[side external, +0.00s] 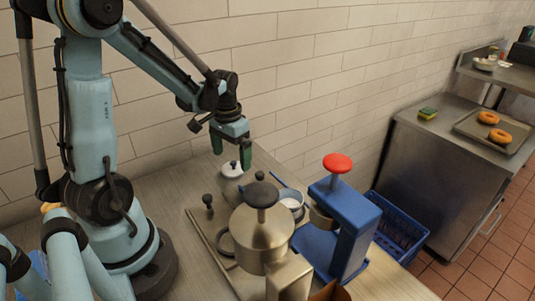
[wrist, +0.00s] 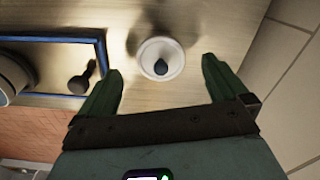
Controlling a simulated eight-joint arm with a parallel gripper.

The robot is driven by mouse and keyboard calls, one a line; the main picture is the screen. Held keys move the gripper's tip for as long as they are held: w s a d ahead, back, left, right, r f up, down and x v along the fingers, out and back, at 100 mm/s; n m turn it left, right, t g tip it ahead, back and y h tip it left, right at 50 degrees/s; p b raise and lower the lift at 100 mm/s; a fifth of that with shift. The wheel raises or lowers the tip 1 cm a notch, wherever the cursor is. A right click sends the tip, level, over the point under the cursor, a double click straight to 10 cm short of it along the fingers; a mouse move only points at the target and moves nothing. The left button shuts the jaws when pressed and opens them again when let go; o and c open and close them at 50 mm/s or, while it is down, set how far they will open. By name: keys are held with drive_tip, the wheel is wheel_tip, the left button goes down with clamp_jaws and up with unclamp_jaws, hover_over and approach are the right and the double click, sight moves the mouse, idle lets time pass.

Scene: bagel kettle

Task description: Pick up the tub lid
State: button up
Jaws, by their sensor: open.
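The tub lid (wrist: 150,48) is white and round with a dark knob, seen from above in the wrist view. In the side view the lid (side external: 228,168) sits on a small white tub on the counter, close to the wall. My gripper (side external: 232,152) is open and empty, its green fingers pointing down just above the lid. In the wrist view the fingers (wrist: 160,72) stand to either side of the lid, apart from it.
A large metal kettle (side external: 262,240) with a dark knob stands in front of the tub. A blue press with a red knob (side external: 337,163) is to its right. A dark-knobbed upright (side external: 208,200) stands at the left.

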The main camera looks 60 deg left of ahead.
sight(232, 163)
drive_tip(key=shift+f, duration=1.55)
drive_tip(key=shift+c, duration=0.2)
drive_tip(key=c, duration=1)
drive_tip(key=shift+r, duration=0.15)
drive_tip(key=shift+c, duration=0.2)
